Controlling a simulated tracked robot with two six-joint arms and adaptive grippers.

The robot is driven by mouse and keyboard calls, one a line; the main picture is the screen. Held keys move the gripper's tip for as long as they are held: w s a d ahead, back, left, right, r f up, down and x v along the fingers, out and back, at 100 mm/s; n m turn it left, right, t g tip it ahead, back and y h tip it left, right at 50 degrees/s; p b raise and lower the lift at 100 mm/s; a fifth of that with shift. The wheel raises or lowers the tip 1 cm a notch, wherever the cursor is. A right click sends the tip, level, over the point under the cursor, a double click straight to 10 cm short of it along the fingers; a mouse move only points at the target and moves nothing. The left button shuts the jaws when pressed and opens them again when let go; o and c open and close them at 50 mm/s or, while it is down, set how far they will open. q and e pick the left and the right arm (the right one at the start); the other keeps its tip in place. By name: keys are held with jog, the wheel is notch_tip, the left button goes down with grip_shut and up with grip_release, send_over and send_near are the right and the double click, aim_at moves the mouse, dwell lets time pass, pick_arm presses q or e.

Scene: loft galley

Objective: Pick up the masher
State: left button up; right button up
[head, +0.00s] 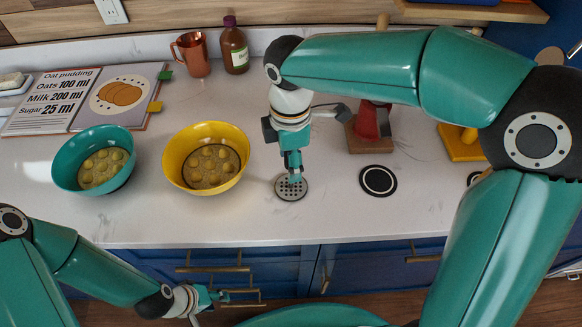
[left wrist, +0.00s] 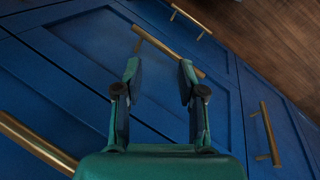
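The masher (head: 291,188) shows in the head view as a round, perforated grey plate low on the white counter, right of the yellow bowl. My right gripper (head: 292,170) points down directly above the plate, where the masher's handle is mostly hidden by the fingers. I cannot tell whether the fingers are closed on it. My left gripper (head: 207,299) is low in front of the blue cabinets, away from the masher. The left wrist view shows the left gripper (left wrist: 158,68) open and empty, with cabinet fronts beyond it.
A teal bowl (head: 67,178) and a yellow bowl (head: 171,169) hold several round pieces. Right are a black disc (head: 378,181) and a red object (head: 367,120) on a wooden block (head: 357,143).

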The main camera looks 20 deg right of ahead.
grip_shut()
jog(key=shift+r, duration=0.1)
jog(key=shift+r, duration=0.85)
notch_tip(320, 180, up, 18)
jog(key=p, duration=0.2)
